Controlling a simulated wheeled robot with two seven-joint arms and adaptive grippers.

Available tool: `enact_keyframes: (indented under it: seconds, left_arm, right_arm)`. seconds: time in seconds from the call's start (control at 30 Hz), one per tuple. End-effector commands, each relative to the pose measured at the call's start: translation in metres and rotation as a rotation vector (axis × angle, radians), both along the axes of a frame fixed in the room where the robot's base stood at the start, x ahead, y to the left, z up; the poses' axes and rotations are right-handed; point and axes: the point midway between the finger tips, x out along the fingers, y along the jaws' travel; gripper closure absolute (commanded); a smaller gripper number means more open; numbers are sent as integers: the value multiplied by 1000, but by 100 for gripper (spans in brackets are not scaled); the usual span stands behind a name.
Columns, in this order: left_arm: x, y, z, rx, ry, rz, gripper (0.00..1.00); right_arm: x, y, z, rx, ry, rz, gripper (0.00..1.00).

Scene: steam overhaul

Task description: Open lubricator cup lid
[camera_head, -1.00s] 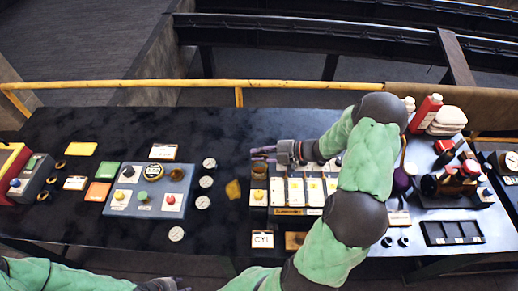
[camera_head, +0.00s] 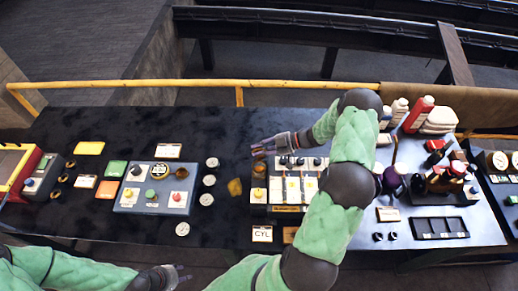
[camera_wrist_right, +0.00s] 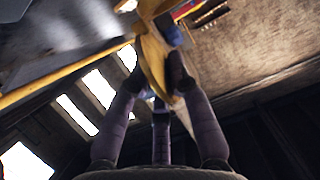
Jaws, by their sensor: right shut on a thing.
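My right gripper (camera_head: 258,150) is over the black table, just beyond a box with white panels (camera_head: 288,188). In the right wrist view its fingers (camera_wrist_right: 157,80) are closed around a yellow curved piece (camera_wrist_right: 152,62); I cannot tell whether this is the lubricator cup lid. In the head view the held piece is too small to make out. My left gripper (camera_head: 178,277) is low at the front edge, and its fingers are too small to read. I cannot single out the lubricator cup with certainty.
A grey-blue panel with coloured buttons (camera_head: 128,206) stands left of centre. Round gauges (camera_head: 209,180) and a yellow patch (camera_head: 235,187) lie between it and the box. Bottles (camera_head: 420,115) and a black tray (camera_head: 440,236) are at right. A yellow rail (camera_head: 150,83) runs behind.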

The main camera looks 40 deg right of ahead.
Motion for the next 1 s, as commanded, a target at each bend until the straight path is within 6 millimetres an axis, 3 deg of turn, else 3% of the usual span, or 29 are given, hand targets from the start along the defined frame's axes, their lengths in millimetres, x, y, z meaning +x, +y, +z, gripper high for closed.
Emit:
enact_keyframes:
  seconds: [0.37,0.4,0.5,0.83,1.0]
  left_arm:
    - [0,0,0,0,0,0,60]
    - [0,0,0,0,0,0,60]
    - [0,0,0,0,0,0,60]
    - [0,0,0,0,0,0,60]
    - [0,0,0,0,0,0,60]
  right_arm:
    - [-1,-1,-3,0,9,-4,100]
    - [-1,-1,-3,0,9,-4,77]
    - [-1,-1,-3,1,8,-2,52]
    - [-1,-1,-1,2,5,-1,52]
    - [-8,-12,4,0,3,-2,52]
